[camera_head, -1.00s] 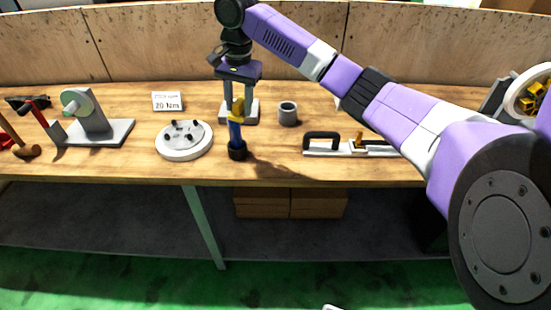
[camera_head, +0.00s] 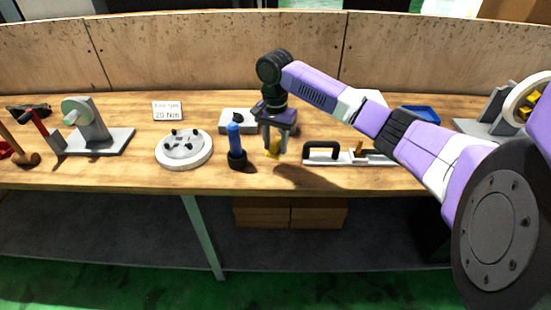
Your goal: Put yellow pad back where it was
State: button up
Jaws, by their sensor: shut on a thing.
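The yellow pad (camera_head: 273,145) is between the fingers of my gripper (camera_head: 274,150), which is shut on it. It is low over the wooden workbench, just right of the upright blue cylinder in its dark base (camera_head: 236,145). The fingers hide part of the pad. I cannot tell whether the pad touches the tabletop.
Left stand a round white plate with dark pegs (camera_head: 184,150) and a grey grinder-like stand (camera_head: 92,125). A black-handled tool (camera_head: 322,150) lies close right of my gripper. A pale block (camera_head: 236,118) is behind; a blue tray (camera_head: 420,114) is further right. The bench's front edge is near.

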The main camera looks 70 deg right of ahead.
aim_at(275, 141)
jog(key=shift+f, duration=3.3)
jog(key=o, duration=1.2)
jog(key=shift+r, duration=0.1)
notch_tip(275, 141, up, 12)
jog(key=shift+b, duration=0.4)
